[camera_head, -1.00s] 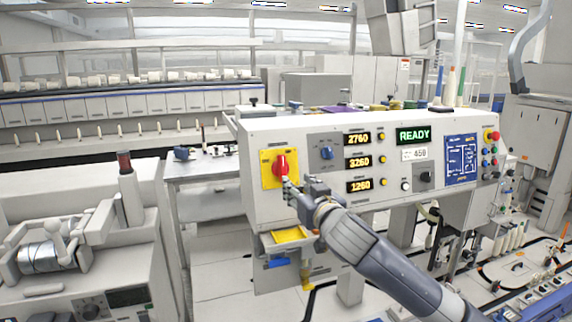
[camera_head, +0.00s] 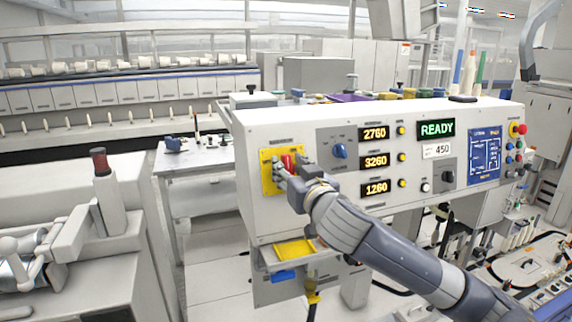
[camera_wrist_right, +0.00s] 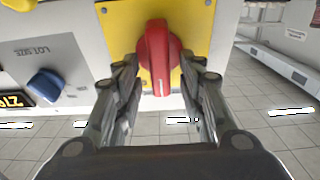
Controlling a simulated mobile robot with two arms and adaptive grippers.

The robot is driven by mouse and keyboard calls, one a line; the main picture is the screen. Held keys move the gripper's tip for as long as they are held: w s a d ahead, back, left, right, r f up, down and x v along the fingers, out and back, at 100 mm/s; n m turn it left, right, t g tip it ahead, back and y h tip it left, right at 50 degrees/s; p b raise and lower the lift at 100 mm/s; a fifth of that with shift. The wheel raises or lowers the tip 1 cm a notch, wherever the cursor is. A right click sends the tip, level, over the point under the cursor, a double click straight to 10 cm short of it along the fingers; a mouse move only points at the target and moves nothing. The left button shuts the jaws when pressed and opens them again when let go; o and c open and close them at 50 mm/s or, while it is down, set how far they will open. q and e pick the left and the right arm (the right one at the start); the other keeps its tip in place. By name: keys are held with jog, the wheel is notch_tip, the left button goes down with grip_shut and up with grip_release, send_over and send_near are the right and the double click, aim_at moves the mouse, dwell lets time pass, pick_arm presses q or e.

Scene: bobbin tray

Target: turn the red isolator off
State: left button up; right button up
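The red isolator (camera_head: 287,162) is a rotary handle on a yellow plate (camera_head: 266,180) at the left end of the white control panel. My right gripper (camera_head: 281,173) is at the handle and partly covers it in the head view. In the right wrist view, the red handle (camera_wrist_right: 157,55) stands lengthwise between the two fingers of the right gripper (camera_wrist_right: 160,68). The fingers are apart, one on each side, with a small gap showing beside the handle. My left gripper is not in view.
A blue knob (camera_head: 339,151) sits just right of the yellow plate and also shows in the wrist view (camera_wrist_right: 47,85). Lit displays, buttons and a red button (camera_head: 519,129) lie farther right. A yellow tray (camera_head: 294,251) sticks out below the panel.

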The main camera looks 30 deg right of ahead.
jog(key=shift+s+a+r, duration=0.1)
jog(key=shift+s, duration=0.15)
jog(key=c, duration=0.8)
grip_shut()
jog(key=n+p, duration=0.1)
jog(key=n, duration=0.2)
jog(key=shift+a+y, duration=0.1)
jog(key=shift+y, duration=0.3)
jog(key=n+y+p, duration=0.1)
jog(key=n, duration=0.2)
jog(key=shift+a, duration=0.1)
pick_arm(q)
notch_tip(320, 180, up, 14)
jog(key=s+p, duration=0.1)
jog(key=p, duration=1.1)
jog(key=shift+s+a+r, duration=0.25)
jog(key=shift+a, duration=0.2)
pick_arm(e)
jog(key=shift+a+f+n+g+y, duration=0.15)
jog(key=shift+n+g+y, duration=0.25)
jog(key=shift+n, duration=1.95)
jog(key=shift+a+f+n+g+y, duration=0.15)
jog(key=shift+n+g+y, duration=0.25)
jog(key=shift+n, duration=2)
jog(key=shift+f+n+g+y, duration=0.15)
jog(key=shift+n+g+y, duration=0.2)
jog(key=shift+n, duration=2)
pick_arm(q)
jog(key=shift+p, duration=0.3)
